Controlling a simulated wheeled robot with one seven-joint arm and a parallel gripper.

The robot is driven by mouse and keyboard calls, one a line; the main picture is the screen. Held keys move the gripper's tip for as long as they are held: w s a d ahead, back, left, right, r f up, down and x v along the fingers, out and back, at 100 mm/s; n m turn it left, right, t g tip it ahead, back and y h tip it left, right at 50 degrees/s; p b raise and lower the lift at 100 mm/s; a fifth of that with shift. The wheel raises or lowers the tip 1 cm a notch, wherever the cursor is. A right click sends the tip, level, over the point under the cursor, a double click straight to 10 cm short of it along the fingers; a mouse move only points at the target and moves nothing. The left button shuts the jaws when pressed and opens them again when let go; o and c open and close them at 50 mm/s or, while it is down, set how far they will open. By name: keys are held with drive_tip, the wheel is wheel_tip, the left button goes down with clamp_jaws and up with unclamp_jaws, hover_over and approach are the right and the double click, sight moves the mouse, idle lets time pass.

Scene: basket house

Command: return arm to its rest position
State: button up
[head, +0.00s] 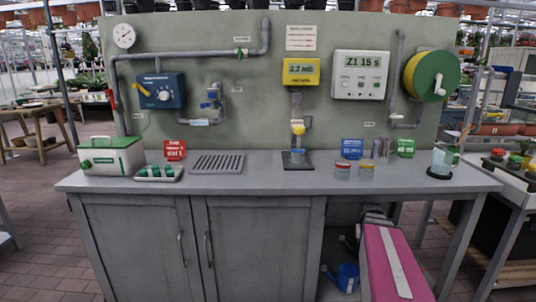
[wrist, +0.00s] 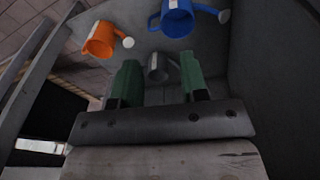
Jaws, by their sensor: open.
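My arm reaches low in the head view, under the open right part of the grey bench (head: 250,187). In the wrist view my gripper (wrist: 159,76) shows two green fingers spread apart with nothing held between them. A grey watering can (wrist: 158,68) shows beyond the gap between the fingers. A blue watering can (wrist: 178,18) lies past the right finger, and an orange watering can (wrist: 99,40) past the left one. In the head view the blue watering can (head: 347,278) stands under the bench, left of my arm. My fingertips are hard to make out there.
The bench leg (head: 458,240) stands right of my arm, and cabinet doors (head: 255,248) close off the left. Above, the top carries a green-and-white box (head: 110,155), jars (head: 343,169) and a beaker (head: 443,160). Tiled floor is open at the far left.

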drive_tip(key=s+a+f+n, duration=0.1)
drive_tip(key=s+a, duration=0.2)
drive_tip(key=a, duration=0.7)
drive_tip(key=s+a+f+n+g+y, duration=0.1)
drive_tip(key=s+a, duration=0.3)
drive_tip(key=a, duration=0.7)
drive_tip(key=shift+s, duration=0.2)
drive_tip(key=shift+a+f, duration=0.1)
